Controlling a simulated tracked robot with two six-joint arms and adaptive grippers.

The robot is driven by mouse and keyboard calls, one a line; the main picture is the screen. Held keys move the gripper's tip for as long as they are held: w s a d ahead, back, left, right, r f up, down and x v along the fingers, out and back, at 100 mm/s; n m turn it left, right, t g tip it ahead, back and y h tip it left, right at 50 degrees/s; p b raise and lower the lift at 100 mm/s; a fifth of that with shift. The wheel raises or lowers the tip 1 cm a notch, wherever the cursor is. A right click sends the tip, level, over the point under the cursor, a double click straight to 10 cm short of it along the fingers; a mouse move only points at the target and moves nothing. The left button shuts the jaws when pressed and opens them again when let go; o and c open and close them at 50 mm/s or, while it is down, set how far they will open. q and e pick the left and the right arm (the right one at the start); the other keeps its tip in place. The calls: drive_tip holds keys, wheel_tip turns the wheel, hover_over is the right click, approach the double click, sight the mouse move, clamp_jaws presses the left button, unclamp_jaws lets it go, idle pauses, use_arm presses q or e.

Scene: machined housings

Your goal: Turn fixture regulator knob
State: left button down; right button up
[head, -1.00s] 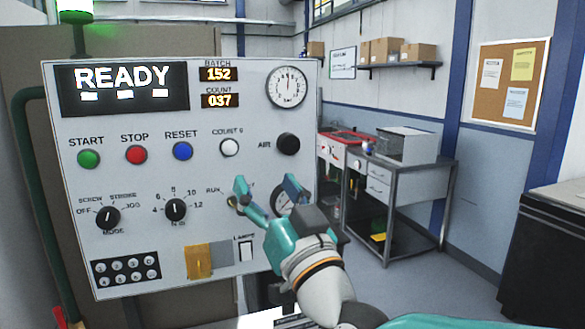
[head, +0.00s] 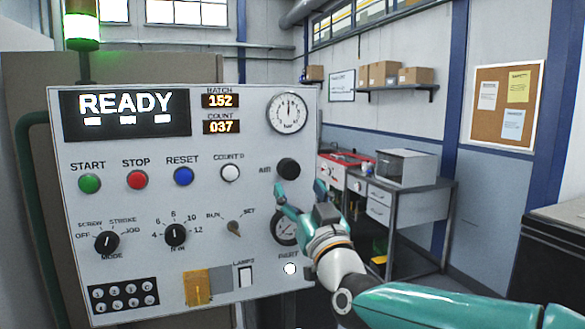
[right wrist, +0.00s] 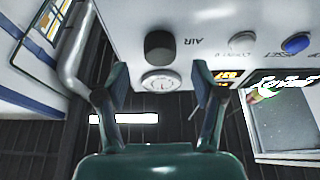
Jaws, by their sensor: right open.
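The black round knob labelled AIR (head: 288,169) sits at the right side of the grey control panel (head: 130,225), under a round white gauge (head: 287,113). My right gripper (head: 300,191) is open and empty, with its fingertips just below the knob in the head view. In the right wrist view the picture is upside down. There the knob (right wrist: 159,47) and the gauge (right wrist: 161,82) appear in the gap between the spread fingers (right wrist: 160,88). No contact with the knob shows. My left gripper is out of view.
The RUN/SET selector (head: 234,228), the dial (head: 175,235) and the push buttons (head: 183,176) lie to the left. A metal workbench (head: 420,215) stands behind at the right.

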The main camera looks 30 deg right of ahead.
sight(292, 175)
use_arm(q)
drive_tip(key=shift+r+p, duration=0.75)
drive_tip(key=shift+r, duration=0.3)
use_arm(e)
drive_tip(key=shift+x, duration=2.4)
drive_tip(key=c, duration=1.1)
drive_tip(key=shift+f+n+b, duration=0.15)
drive_tip(key=shift+n+b, duration=0.35)
drive_tip(key=shift+b, duration=0.5)
drive_tip(key=shift+c, duration=0.2)
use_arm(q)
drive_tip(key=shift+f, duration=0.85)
use_arm(e)
drive_tip(key=o, duration=1.1)
drive_tip(key=shift+o, duration=0.2)
